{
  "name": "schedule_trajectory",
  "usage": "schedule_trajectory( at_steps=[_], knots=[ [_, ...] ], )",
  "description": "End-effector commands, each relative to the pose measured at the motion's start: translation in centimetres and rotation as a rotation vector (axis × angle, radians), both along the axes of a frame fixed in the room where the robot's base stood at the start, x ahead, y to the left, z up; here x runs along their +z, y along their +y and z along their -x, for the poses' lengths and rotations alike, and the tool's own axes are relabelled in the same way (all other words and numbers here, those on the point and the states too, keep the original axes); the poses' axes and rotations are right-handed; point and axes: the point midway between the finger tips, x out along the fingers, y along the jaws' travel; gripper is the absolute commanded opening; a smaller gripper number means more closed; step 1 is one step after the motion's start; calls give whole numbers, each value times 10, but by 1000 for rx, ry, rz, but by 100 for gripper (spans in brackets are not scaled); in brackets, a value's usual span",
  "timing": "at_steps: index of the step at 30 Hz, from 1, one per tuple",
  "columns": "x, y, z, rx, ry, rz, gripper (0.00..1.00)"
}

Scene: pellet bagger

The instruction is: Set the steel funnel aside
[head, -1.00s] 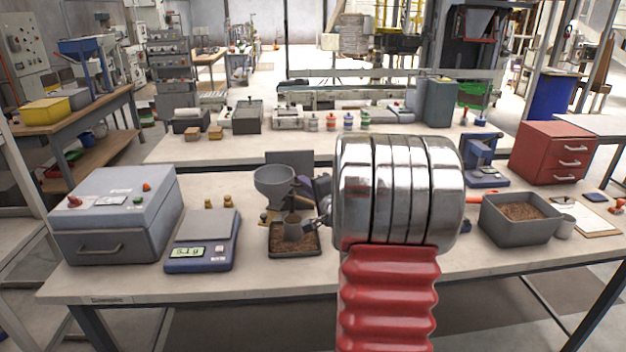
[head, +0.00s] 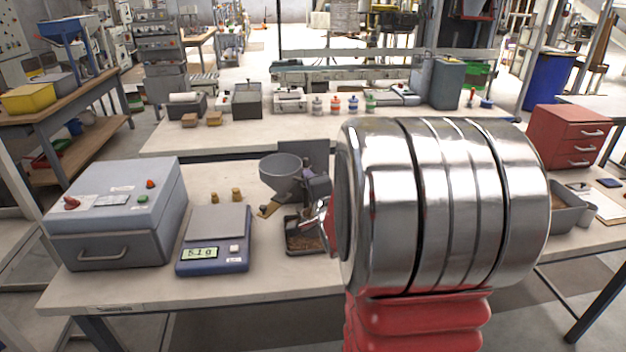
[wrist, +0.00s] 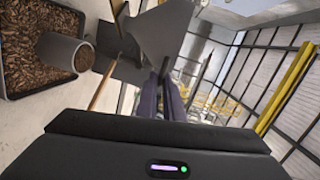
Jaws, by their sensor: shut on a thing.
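The steel funnel (head: 281,168) is a grey cone, wide mouth up, behind the pellet tray in the head view. A grey surface that looks like its side shows at the top of the wrist view (wrist: 165,22). My gripper (head: 312,186) is at the funnel's right side, shut on it. Its two dark fingers (wrist: 168,88) reach toward the grey surface in the wrist view. The exact contact is hard to see. Whether the funnel's lower end is clear of the bench is not clear.
The pellet tray (head: 291,243) is just in front; a grey cup (wrist: 66,52) lies in it. A scale (head: 215,252) reading 5.1 g, two brass weights (head: 237,195) and a grey machine (head: 118,215) are left. A grey bin (head: 567,212) and red drawers (head: 572,140) are right.

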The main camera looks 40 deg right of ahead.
Motion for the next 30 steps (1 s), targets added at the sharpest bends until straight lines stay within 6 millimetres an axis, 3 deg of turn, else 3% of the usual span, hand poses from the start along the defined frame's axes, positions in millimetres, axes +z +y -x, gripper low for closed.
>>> schedule_trajectory(
  at_steps=[7,8,16,30],
  knots=[
    [-5,-4,4,-10,10,-6,0],
    [-5,-4,4,-11,10,-6,8],
    [-3,-5,4,-11,5,-4,26],
    [2,-1,8,-14,1,-2,26]
  ],
)
